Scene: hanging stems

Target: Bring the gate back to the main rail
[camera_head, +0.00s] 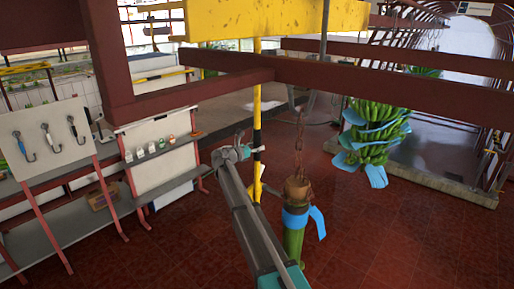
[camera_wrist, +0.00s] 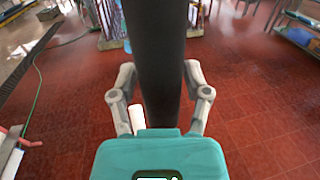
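A thick yellow beam (camera_head: 275,17) with dark specks runs across the top of the head view. A thin yellow and black banded pole (camera_head: 257,100) stands upright below it. I cannot tell which of these parts is the gate. My gripper (camera_head: 240,153) is at the pole's lower part in the head view. In the wrist view a dark bar (camera_wrist: 155,45) passes between the two fingers of my gripper (camera_wrist: 160,75). The fingertips lie close along both sides of the bar; whether they press on it is not clear.
Dark red beams (camera_head: 370,75) cross overhead. A green stem with blue wrapping (camera_head: 294,222) hangs from a chain close to the right of my arm. A green banana bunch (camera_head: 375,130) hangs farther right. A tool board (camera_head: 50,140) and shelves stand left. Red tiled floor lies open.

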